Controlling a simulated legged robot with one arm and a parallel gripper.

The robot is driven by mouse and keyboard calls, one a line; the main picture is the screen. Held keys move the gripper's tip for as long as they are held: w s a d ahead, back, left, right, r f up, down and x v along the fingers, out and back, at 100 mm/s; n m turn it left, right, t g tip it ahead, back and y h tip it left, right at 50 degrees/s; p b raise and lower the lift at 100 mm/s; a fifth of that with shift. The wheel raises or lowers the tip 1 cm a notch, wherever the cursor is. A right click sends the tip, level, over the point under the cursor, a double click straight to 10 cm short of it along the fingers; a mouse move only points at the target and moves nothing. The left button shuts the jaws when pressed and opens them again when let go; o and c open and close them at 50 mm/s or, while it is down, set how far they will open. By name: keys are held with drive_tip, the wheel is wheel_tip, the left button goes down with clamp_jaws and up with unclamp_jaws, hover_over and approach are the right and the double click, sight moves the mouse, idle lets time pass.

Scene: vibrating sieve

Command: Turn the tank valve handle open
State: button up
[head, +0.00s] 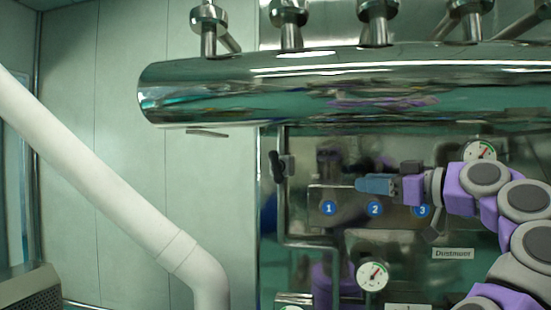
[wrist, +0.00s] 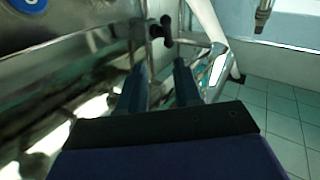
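A black valve handle (head: 278,167) sits on a vertical steel pipe at the left end of the panel in the head view. It also shows in the wrist view (wrist: 163,30), at the top middle beyond my fingertips. My gripper (head: 358,185) is in front of the panel, to the right of the handle and pointing left towards it. In the wrist view my gripper (wrist: 160,76) has its two blue fingers apart with nothing between them. The fingers are apart from the handle.
A large shiny steel cylinder (head: 300,88) runs across above my arm. The reflective panel (head: 343,225) carries blue number discs. A round gauge (head: 372,275) is below my gripper and another (head: 480,152) is at the right. A thick white pipe (head: 100,180) slants down at the left.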

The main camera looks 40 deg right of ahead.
sight(279, 166)
drive_tip(key=w+a+r+p, duration=0.1)
drive_tip(key=w+p, duration=0.1)
drive_tip(key=w, duration=0.6)
drive_tip(key=w+a+r+p, duration=0.1)
drive_tip(key=w+a+p, duration=0.1)
drive_tip(key=w, duration=0.6)
drive_tip(key=w+a+p, duration=0.2)
drive_tip(key=w, duration=0.7)
drive_tip(key=shift+w+a+r, duration=0.1)
drive_tip(key=shift+r, duration=0.3)
drive_tip(key=shift+w, duration=0.5)
drive_tip(key=shift+c, duration=0.3)
drive_tip(key=shift+f, duration=0.1)
clamp_jaws()
